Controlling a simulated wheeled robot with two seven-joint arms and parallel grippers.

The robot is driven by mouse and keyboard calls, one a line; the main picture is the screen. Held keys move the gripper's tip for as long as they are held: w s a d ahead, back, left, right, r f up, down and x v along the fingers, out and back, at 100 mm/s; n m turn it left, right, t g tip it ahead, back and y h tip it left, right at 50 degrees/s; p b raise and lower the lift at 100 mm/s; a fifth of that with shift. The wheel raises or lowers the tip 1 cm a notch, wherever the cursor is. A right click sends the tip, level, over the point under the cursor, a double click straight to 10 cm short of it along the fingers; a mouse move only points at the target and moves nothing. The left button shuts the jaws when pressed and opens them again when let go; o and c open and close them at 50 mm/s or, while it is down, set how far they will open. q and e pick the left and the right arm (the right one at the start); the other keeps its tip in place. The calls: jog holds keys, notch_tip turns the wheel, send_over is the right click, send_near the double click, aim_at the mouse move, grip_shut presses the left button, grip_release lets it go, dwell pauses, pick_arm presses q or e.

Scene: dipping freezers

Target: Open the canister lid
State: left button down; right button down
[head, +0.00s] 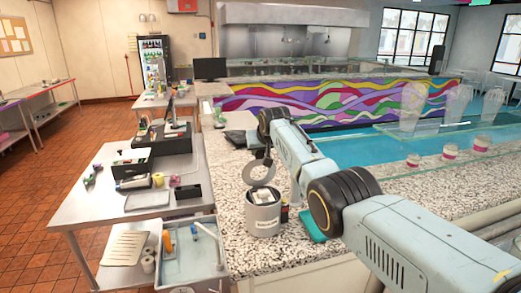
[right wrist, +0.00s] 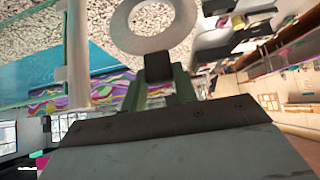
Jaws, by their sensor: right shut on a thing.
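My right gripper (head: 268,155) is shut on the lid from above. In the right wrist view the lid (right wrist: 124,22) sits at the tip of my gripper (right wrist: 158,70), with counter showing through its hole. My left gripper is in neither view.
A teal item (head: 313,226) and small dark and coloured items stand right of the canister. A dark flat item (head: 236,138) lies behind it. A steel table (head: 187,165) with containers is at the left. The counter (head: 235,240) left of the canister is clear.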

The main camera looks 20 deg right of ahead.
jog(key=shift+r, duration=0.1)
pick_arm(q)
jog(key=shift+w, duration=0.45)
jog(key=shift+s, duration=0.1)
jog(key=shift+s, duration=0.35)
pick_arm(e)
jog(key=c, duration=1.1)
grip_release()
jog(key=shift+r, duration=0.1)
pick_arm(q)
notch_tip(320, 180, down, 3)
jog(key=b, duration=0.2)
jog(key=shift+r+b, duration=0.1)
jog(key=shift+b, duration=0.3)
pick_arm(e)
jog(key=v, duration=1.3)
jog(key=shift+s, duration=0.15)
